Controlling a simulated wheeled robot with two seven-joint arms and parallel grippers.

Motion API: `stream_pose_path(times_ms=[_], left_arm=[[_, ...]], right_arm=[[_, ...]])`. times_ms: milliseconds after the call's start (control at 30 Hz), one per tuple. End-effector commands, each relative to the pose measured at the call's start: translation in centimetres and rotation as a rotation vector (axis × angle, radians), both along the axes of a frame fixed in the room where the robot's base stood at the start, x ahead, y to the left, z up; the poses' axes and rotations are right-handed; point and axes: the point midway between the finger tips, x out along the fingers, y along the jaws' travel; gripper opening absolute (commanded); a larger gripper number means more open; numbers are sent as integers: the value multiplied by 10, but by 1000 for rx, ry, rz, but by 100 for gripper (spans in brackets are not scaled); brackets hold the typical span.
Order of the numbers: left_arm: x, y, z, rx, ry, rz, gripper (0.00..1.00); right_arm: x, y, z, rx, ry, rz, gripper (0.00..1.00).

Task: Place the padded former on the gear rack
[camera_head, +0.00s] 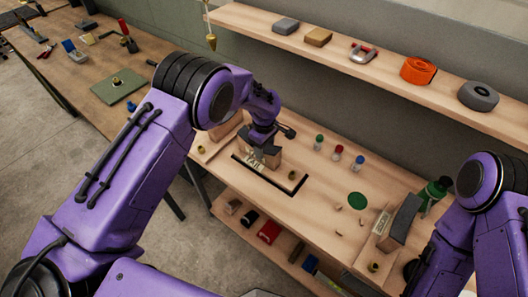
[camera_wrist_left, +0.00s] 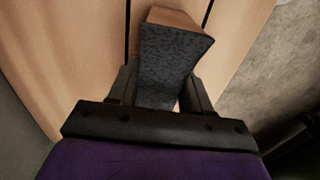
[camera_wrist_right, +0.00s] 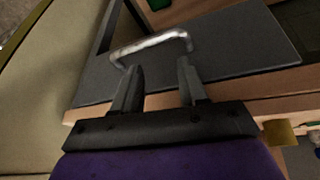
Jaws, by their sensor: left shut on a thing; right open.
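The padded former (camera_wrist_left: 172,55) is a wooden block with a dark grey speckled pad. In the left wrist view it sits between the jaws of my left gripper (camera_wrist_left: 160,92), which is shut on it. In the head view my left gripper (camera_head: 262,150) is low over the middle of the bench, at the black-lined area; the former is mostly hidden there. I cannot tell whether it touches the bench. My right gripper (camera_wrist_right: 155,85) is open beside a silver handle (camera_wrist_right: 150,46) on a dark grey surface. I cannot tell which thing is the gear rack.
Another dark-padded wooden block (camera_head: 403,219) stands at the bench's right. Small bottles (camera_head: 338,153) and a green disc (camera_head: 357,199) are on the bench. An upper shelf (camera_head: 340,72) holds an orange roll (camera_head: 418,70). A lower shelf holds a red item (camera_head: 269,231). A side table (camera_head: 65,55) is at left.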

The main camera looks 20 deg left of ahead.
Motion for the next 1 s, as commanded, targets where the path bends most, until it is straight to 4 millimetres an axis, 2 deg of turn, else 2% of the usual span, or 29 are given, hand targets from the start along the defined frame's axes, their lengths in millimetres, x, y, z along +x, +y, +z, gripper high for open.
stream_pose_path(times_ms=[67, 100, 133, 167, 467, 567, 800, 900, 1000], left_arm=[[0, 0, 3, 0, -1, 0, 0], [0, 0, 2, -1, 1, 0, 62], [-1, 0, 2, -1, 1, 0, 72], [-1, 0, 2, -1, 1, 0, 75], [0, 0, 6, 0, 1, 0, 75], [0, 0, 23, 0, 0, 0, 75], [0, 0, 86, 1, 1, -1, 75], [1, 0, 96, 0, -2, -1, 75], [0, 0, 112, 0, -1, -1, 75]], right_arm=[[0, 0, 2, 0, -1, 0, 43], [0, 0, 2, -1, -1, 0, 43], [0, 0, 2, -1, -1, 0, 43], [0, 0, 2, -1, -1, 0, 43], [0, 0, 6, 0, 0, 0, 43], [0, 0, 22, 0, 0, 0, 43], [0, 0, 79, -1, -1, 0, 43], [1, 0, 67, 0, -1, 0, 43], [0, 0, 67, 0, 0, 0, 43]])
